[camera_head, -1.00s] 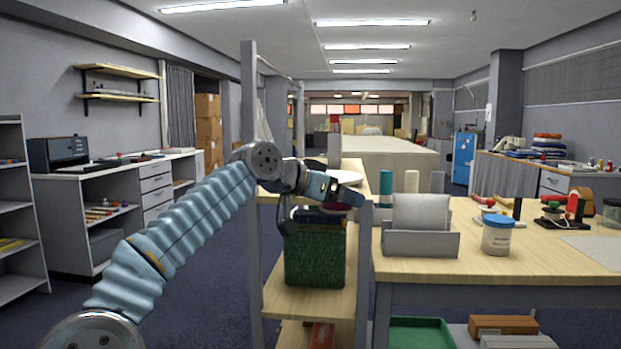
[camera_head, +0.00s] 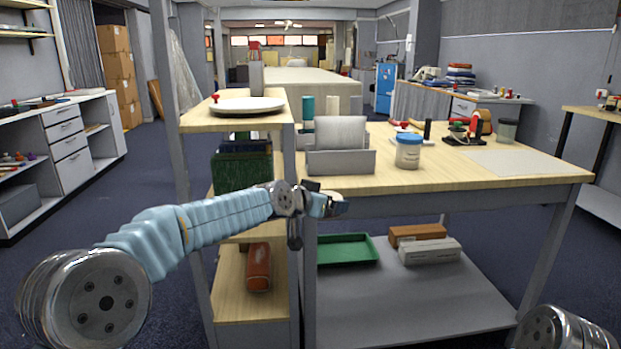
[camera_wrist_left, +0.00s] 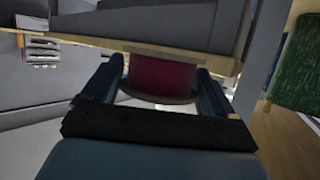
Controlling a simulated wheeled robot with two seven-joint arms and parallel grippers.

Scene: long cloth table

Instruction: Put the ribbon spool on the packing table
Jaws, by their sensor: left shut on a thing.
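My left gripper (camera_head: 335,206) is in front of the left front corner of the packing table (camera_head: 480,177), slightly below its wooden top in the head view. In the left wrist view the gripper (camera_wrist_left: 160,90) is shut on the ribbon spool (camera_wrist_left: 162,75), a dark red roll with a brownish rim between the two fingers. The table edge runs just above the spool in that view; I cannot tell whether they touch. My right gripper is not in view.
A grey letter holder (camera_head: 341,162) and a white jar with blue lid (camera_head: 408,151) stand on the table. A pale sheet (camera_head: 517,162) lies right of them. The front middle of the top is clear. A shelf unit (camera_head: 262,121) stands at the left.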

